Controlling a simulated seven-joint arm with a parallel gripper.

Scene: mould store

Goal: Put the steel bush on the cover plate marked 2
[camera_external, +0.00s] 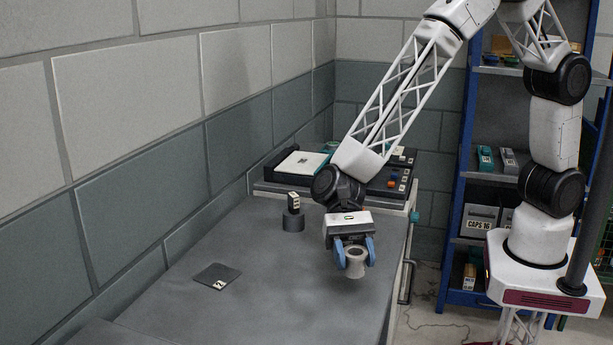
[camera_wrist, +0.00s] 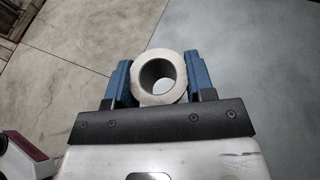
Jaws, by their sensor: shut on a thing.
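My gripper (camera_external: 355,254) has blue fingers and is shut on the steel bush (camera_external: 356,270), a pale flanged ring. In the wrist view the bush (camera_wrist: 140,78) sits between the two blue fingers, its round bore facing the camera. In the external view the bush appears over the right part of the grey table; I cannot tell for certain how far above it. The cover plate marked 2 (camera_external: 215,274) is a thin dark square lying flat on the table to the left of my gripper, with nothing on it.
A dark round block with a small labelled piece on top (camera_external: 293,214) stands behind, left of my gripper. A dark console (camera_external: 300,164) fills the table's far end. The grey table (camera_external: 290,290) is clear between gripper and plate. A blue shelf (camera_external: 474,130) stands behind right.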

